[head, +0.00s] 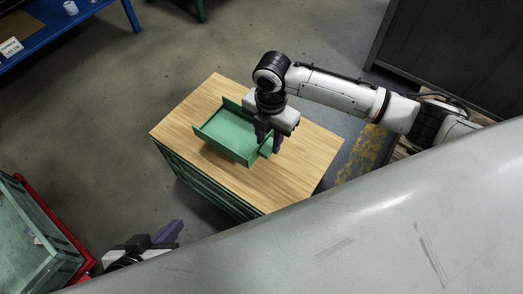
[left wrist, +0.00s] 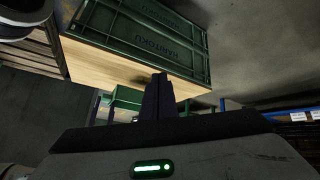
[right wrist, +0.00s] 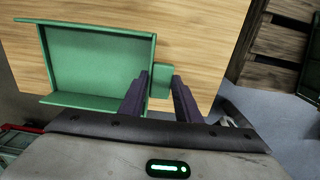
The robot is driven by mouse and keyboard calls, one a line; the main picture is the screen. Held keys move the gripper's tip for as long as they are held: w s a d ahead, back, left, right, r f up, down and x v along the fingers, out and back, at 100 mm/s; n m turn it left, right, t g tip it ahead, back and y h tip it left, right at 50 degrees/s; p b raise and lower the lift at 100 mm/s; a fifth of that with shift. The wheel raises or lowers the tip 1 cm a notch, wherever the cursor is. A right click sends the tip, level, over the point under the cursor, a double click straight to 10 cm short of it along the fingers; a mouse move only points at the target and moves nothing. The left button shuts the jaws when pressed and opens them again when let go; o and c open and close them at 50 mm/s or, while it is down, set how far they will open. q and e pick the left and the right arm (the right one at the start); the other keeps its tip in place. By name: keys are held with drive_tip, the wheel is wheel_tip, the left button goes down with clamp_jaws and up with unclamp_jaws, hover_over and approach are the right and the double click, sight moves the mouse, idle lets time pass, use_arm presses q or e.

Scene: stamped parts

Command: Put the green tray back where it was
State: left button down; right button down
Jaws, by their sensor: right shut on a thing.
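The green tray (head: 230,131) is over the wooden top (head: 185,120) of a green crate stack, upright and empty. It also shows in the right wrist view (right wrist: 95,60), with a small tab (right wrist: 161,80) on its side. My right gripper (head: 269,142) comes from above at the tray's right side and is shut on that tab, between its two dark fingers in the right wrist view (right wrist: 160,95). I cannot tell whether the tray touches the wood. My left gripper (head: 168,234) is low at the left, apart from the stack, its fingers together and empty in the left wrist view (left wrist: 158,98).
A red-framed cart with a green container (head: 38,240) stands at the lower left. A blue bench (head: 75,22) is at the top left. A dark cabinet (head: 455,50) is at the upper right. Bare wood (head: 290,175) lies right of and in front of the tray.

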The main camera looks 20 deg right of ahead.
drive_tip(key=shift+f, duration=0.7)
wheel_tip(320, 180, down, 4)
drive_tip(key=shift+b, duration=1.2)
use_arm(q)
drive_tip(key=shift+w+d+r+h, duration=0.3)
drive_tip(key=shift+d+r+h, duration=0.2)
drive_tip(key=shift+d, duration=0.25)
use_arm(e)
drive_tip(key=shift+f, duration=0.2)
drive_tip(key=c, duration=1.3)
unclamp_jaws()
use_arm(q)
drive_tip(key=shift+f, duration=0.1)
